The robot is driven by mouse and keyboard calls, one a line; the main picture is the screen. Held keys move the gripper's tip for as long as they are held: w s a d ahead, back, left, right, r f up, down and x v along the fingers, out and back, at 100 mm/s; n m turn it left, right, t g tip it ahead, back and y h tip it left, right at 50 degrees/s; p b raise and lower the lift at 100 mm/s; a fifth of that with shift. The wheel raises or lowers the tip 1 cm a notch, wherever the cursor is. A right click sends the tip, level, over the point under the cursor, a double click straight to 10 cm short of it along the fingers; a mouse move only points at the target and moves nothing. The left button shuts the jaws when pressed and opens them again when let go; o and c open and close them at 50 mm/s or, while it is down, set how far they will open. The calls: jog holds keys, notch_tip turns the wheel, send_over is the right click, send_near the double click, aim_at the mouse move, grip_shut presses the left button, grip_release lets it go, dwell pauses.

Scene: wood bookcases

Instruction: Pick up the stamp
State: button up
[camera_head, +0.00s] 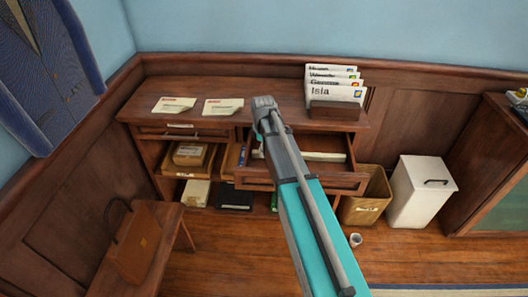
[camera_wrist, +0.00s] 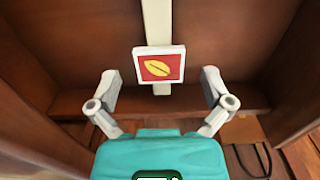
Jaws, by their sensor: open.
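The stamp (camera_wrist: 158,67) is a small square with a white border and a yellow leaf shape on red. In the wrist view it lies over a pale strip (camera_wrist: 157,22) inside a brown wooden drawer (camera_wrist: 225,35). My gripper (camera_wrist: 160,84) is open and empty, with one finger on each side of the stamp and apart from it. In the head view the open drawer (camera_head: 345,181) sits under the desk top, and the pale strip shows in it. My arm crosses in front there, so I cannot make out the stamp or the fingers.
The drawer walls stand close around my gripper. On the desk top (camera_head: 215,88) are two cards (camera_head: 223,106) and a rack of envelopes (camera_head: 335,95). A wooden bin (camera_head: 366,205) and a white bin (camera_head: 420,195) stand to the right. A cup (camera_head: 355,240) is on the floor.

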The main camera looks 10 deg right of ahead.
dwell(0.4)
jog(key=c, duration=0.8)
jog(key=shift+c, duration=0.2)
jog(key=shift+r, duration=0.1)
notch_tip(320, 180, up, 2)
jog(key=shift+r+p, duration=0.1)
jog(key=shift+p, duration=1.05)
jog(key=shift+r+p, duration=0.8)
jog(key=shift+p, duration=0.1)
jog(key=s+r+p, duration=0.9)
jog(key=s, duration=0.5)
jog(key=shift+r, duration=0.2)
